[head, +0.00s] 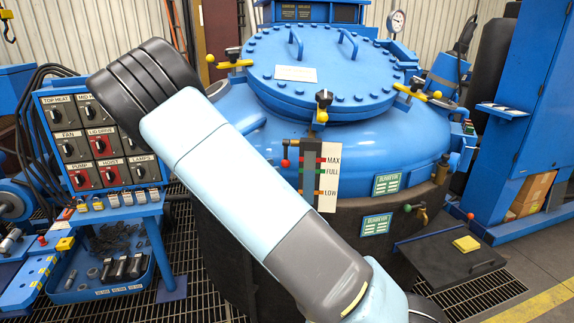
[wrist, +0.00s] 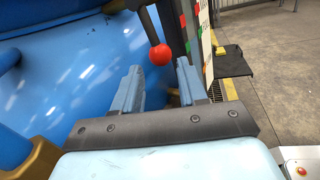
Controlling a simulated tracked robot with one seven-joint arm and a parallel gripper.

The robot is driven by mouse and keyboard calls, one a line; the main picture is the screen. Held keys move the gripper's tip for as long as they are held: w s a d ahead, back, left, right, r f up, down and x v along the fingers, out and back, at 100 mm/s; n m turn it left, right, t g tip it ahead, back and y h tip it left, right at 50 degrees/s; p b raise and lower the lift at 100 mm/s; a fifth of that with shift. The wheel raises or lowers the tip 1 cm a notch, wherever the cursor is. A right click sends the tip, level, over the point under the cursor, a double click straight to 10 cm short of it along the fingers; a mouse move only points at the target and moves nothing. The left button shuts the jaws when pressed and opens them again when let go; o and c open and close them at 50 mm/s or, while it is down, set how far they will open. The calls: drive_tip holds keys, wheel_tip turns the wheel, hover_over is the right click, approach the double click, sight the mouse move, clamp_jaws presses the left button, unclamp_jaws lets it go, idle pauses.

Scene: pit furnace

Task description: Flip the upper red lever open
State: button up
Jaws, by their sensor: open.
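The upper red lever shows as a red ball knob (head: 285,163) at the left of the level gauge on the blue furnace, just beyond my arm in the head view. In the wrist view the lever's red ball (wrist: 160,54) hangs at the end of a dark rod coming down from the top. My gripper (wrist: 160,72) is open, with the ball just past its fingertips and in line with the gap between them. I cannot tell whether a finger touches it. My gripper does not show in the head view.
The gauge plate (head: 329,177) marked MAX, FULL and LOW stands right of the lever. A switch panel (head: 100,140) and parts tray (head: 100,280) are at left. A dark shelf with a yellow pad (head: 466,243) juts out at right. The blue furnace wall (wrist: 70,75) is close to my left finger.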

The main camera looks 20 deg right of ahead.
sight(285, 164)
drive_tip(key=shift+w+d, duration=0.2)
drive_tip(key=shift+d, duration=0.8)
drive_tip(key=shift+w+d, duration=0.15)
drive_tip(key=shift+d, duration=0.85)
drive_tip(key=shift+w+d, duration=0.2)
drive_tip(key=shift+d, duration=0.8)
drive_tip(key=shift+c, duration=0.2)
clamp_jaws()
drive_tip(key=shift+d, duration=0.25)
drive_tip(key=shift+a, duration=0.25)
